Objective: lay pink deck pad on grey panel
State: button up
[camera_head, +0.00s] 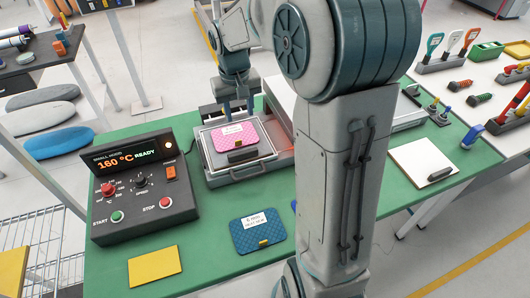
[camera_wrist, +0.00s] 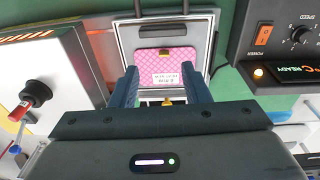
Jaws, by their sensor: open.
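The pink deck pad (camera_head: 232,135), quilted with a white label, lies flat in a metal-framed tray on the green bench. It also shows in the wrist view (camera_wrist: 163,62), ahead of my fingertips. A pale grey surface (camera_head: 212,153) shows around the pad inside the frame; it may be the grey panel, but I cannot tell for sure. My gripper (camera_wrist: 161,92) is open, with its two blue fingers apart at the pad's label edge. I cannot tell whether they touch the pad. In the head view my gripper is behind the tray, pointing down.
A black control box (camera_head: 142,190) reading 160 °C READY stands left of the tray. A white machine with a reddish glow (camera_head: 283,137) stands right of it. A blue pad (camera_head: 257,230) and a yellow sheet (camera_head: 155,267) lie at the bench front.

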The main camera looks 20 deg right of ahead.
jog(key=s+r+t, duration=0.2)
jog(key=s+r, duration=0.1)
jog(key=s, duration=1.9)
jog(key=shift+r+t, duration=0.15)
jog(key=shift+t, duration=0.25)
